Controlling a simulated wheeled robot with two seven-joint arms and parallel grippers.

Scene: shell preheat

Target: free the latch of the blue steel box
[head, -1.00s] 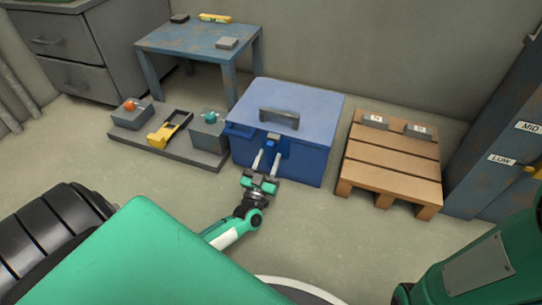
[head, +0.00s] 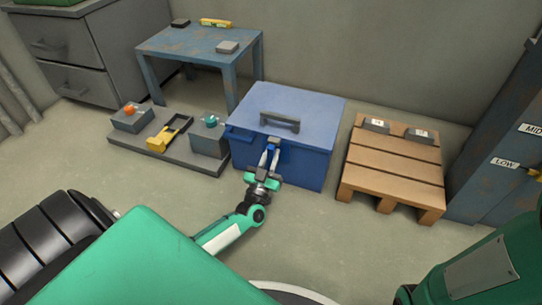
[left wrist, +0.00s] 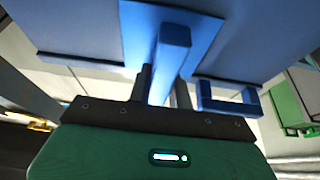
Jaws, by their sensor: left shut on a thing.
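The blue steel box (head: 310,162) stands on the floor with its lid (head: 300,98) down and a dark handle (head: 280,121) on top. Its blue latch (head: 272,147) is on the front face, below the handle. My left gripper (head: 270,153) is at the front of the box, shut on the latch. In the left wrist view, the latch (left wrist: 173,48) is a blue bar in front of a lighter blue plate, and the dark fingers (left wrist: 160,88) stand on either side of it. The fingers partly hide the latch in the head view. My right gripper is out of view.
A grey platform (head: 182,153) with an orange-knobbed block, a yellow clamp and a teal-knobbed block lies left of the box. A wooden pallet (head: 390,170) with two grey blocks stands right. A blue table (head: 197,42) stands behind. Floor in front is clear.

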